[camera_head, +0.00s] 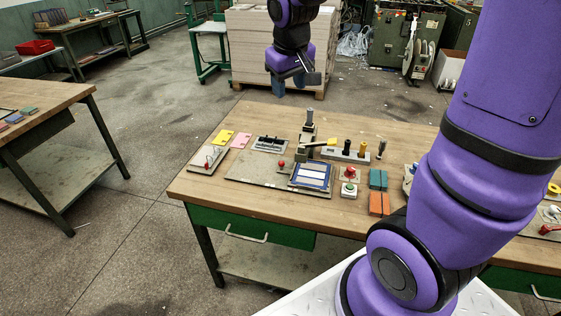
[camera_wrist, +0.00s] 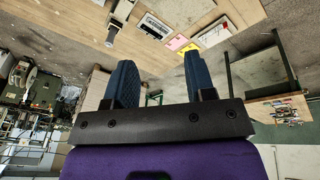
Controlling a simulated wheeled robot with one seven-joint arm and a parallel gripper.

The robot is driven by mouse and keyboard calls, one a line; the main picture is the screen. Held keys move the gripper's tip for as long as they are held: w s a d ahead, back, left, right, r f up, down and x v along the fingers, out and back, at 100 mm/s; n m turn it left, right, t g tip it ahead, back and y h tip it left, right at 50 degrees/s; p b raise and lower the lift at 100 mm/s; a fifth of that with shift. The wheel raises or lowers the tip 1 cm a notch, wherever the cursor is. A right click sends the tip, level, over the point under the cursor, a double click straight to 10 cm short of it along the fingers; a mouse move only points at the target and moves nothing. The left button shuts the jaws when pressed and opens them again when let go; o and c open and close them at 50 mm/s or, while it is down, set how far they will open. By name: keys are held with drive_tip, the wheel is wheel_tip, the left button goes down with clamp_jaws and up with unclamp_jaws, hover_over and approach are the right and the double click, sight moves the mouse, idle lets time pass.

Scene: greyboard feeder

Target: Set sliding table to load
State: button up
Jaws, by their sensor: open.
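The feeder stands on a grey base plate (camera_head: 250,170) on the wooden workbench. What looks like the sliding table, a flat blue-framed panel with pale strips (camera_head: 312,176), lies at the plate's right front. A red knob (camera_head: 282,164) stands just left of it. I cannot tell for sure which position the table is in. A dark upright post (camera_head: 309,118) rises behind the panel. My gripper (camera_head: 290,84) hangs in the air beyond the bench's back edge, well apart from the feeder. In the wrist view its two blue fingers (camera_wrist: 160,82) are spread with nothing between them.
A red button (camera_head: 350,173) and a green button (camera_head: 349,188) stand right of the panel. Teal and orange blocks (camera_head: 378,192), several capped posts (camera_head: 347,147), and yellow (camera_head: 223,137) and pink cards (camera_head: 241,141) lie around. Air above the bench's left is clear.

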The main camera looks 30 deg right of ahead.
drive_tip(key=w+d+f, duration=0.1)
drive_tip(key=w+f, duration=0.3)
drive_tip(key=f, duration=0.7)
drive_tip(key=w+d+f+n+g, duration=0.1)
drive_tip(key=w+f, duration=0.3)
drive_tip(key=f, duration=0.8)
drive_tip(key=w+d+f+g, duration=0.1)
drive_tip(key=w+d+f, duration=0.2)
drive_tip(key=f, duration=0.8)
drive_tip(key=shift+w+d+f+n+h, duration=0.1)
drive_tip(key=shift+w+n+h, duration=0.1)
drive_tip(key=shift+w, duration=0.2)
drive_tip(key=shift+w+d+f+n+h, duration=0.1)
drive_tip(key=shift+w+h, duration=0.1)
drive_tip(key=shift+w, duration=0.2)
clamp_jaws()
